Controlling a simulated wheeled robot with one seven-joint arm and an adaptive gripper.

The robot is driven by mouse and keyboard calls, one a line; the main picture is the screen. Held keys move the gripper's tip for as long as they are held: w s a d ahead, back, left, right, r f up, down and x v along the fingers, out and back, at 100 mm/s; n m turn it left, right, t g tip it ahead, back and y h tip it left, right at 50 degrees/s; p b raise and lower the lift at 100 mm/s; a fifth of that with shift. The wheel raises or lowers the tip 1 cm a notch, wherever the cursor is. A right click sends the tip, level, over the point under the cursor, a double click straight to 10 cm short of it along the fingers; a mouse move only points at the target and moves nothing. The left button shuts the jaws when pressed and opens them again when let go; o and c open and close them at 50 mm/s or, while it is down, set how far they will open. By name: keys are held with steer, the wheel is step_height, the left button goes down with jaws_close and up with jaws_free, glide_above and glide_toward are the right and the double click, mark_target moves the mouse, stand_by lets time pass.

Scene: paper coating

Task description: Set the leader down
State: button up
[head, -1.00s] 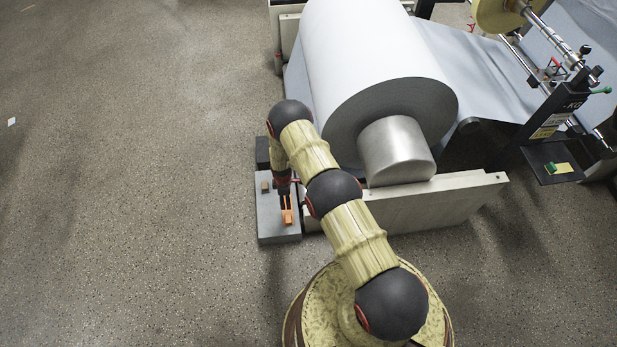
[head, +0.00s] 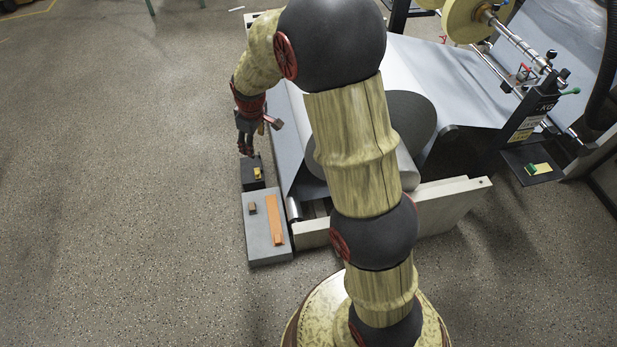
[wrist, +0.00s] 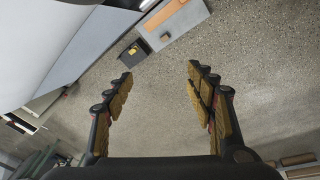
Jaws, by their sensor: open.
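My gripper (head: 246,142) is open and empty, pointing down near the small black box at the far end of the grey bench. Its spread fingers (wrist: 160,78) have only bare floor between them in the wrist view. The pale blue-grey sheet (head: 290,150) lies beside the bench, left of the roll, and also shows at the left of the wrist view (wrist: 75,55). An orange strip (head: 274,220) lies lengthwise on the grey bench (head: 262,250), apart from my gripper. I cannot tell which piece is the leader. My arm hides much of the roll (head: 412,120).
The black box (head: 247,180) holds a small yellow item (head: 257,173). A small brown block (head: 252,208) sits on the bench. A pale machine frame (head: 450,205) stands to the right. The floor at left is clear.

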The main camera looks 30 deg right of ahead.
steer(key=s+r+m+t, duration=0.2)
steer(key=s+r+m, duration=0.2)
steer(key=s+r, duration=1.4)
steer(key=s+r+m, duration=0.3)
steer(key=s+r, duration=0.1)
steer(key=s, duration=1.2)
steer(key=shift+s+a+r+t, duration=0.15)
steer(key=shift+a+t, duration=0.05)
steer(key=shift+t, duration=0.2)
step_height(320, 180, up, 2)
steer(key=shift+r+p, duration=0.2)
steer(key=shift+p, duration=0.95)
steer(key=shift+c, duration=0.6)
